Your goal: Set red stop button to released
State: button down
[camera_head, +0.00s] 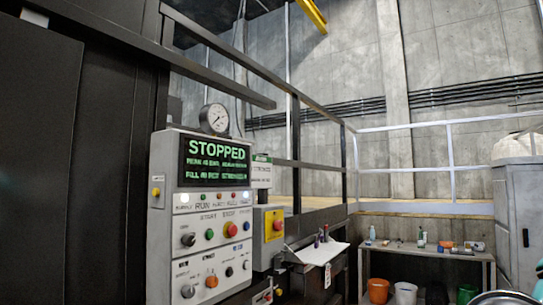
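A grey control panel (164,250) stands at the left centre. Its screen (216,163) reads STOPPED in green letters. A red button (230,229) sits in the panel's middle row, under a label that is hard to read, to the right of a small green button (209,234). Another red button (278,225) sits on a yellow plate (274,238) on a box just right of the panel. I cannot tell whether either red button is pressed in or out. My gripper is not in view.
Dark machine walls (60,150) fill the left. A pressure gauge (214,118) tops the panel, which also has several knobs. A sloped shelf (318,252) juts out to the right. A bench (430,247) with bottles and buckets (378,290) stands farther back, beside a grey cabinet (518,215).

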aim_at(232, 230)
jog(key=z, duration=0.1)
jog(key=i, duration=1.15)
jog(key=u, duration=0.8)
